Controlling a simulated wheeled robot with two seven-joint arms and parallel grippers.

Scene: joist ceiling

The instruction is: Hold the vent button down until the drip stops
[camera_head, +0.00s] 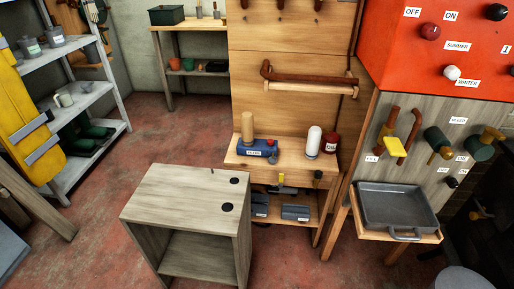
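No part is clearly legible as the vent button. On the wood panel (404,166) at the right are a yellow lever (396,147) on copper-brown pipes, two dark green valves with brass parts, (437,140) being the left one, and a small black knob (451,182) low on the panel. The labels there are too small to read surely. A grey metal tray (399,201) with a handle sits on a wooden stand below the panel. I cannot make out any drip. Neither of my grippers is in view.
A red box (440,45) with knobs and ON, OFF, SUMMER and WINTER labels is above the panel. A wooden bench (270,165) holds a blue device (258,148). A low grey-brown cabinet (180,190) stands in front. Red floor (90,230) is clear at left.

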